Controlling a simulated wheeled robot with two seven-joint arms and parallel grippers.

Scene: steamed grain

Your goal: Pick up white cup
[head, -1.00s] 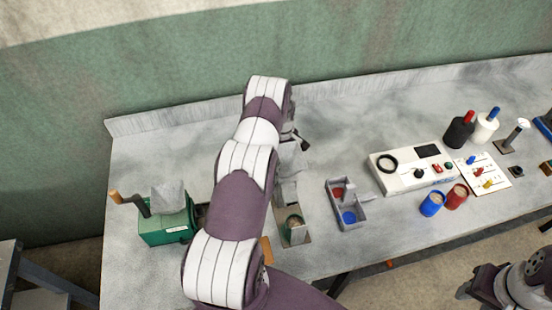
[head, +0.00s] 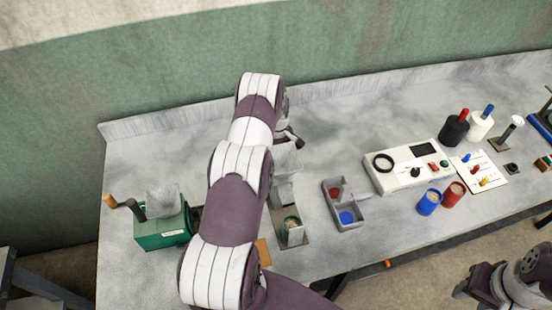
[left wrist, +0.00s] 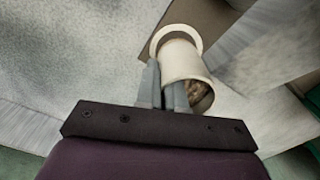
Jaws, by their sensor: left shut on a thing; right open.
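The white cup (left wrist: 182,62) shows in the left wrist view, cream-white and tilted, with brown grain visible in its mouth. My left gripper (left wrist: 164,88) has its two grey fingers at the cup's left side and is shut on it; the exact contact is partly hidden. In the head view my left arm covers the middle left of the bench, and the cup cannot be made out there. My right gripper (head: 464,292) is open at the lower right, off the bench front.
A green grinder (head: 162,232) with a crank stands at the left. A grey divided tray (head: 349,222), a white device (head: 405,177), blue (head: 428,203) and red (head: 453,194) cups stand to the right. Bare bench lies behind the tray.

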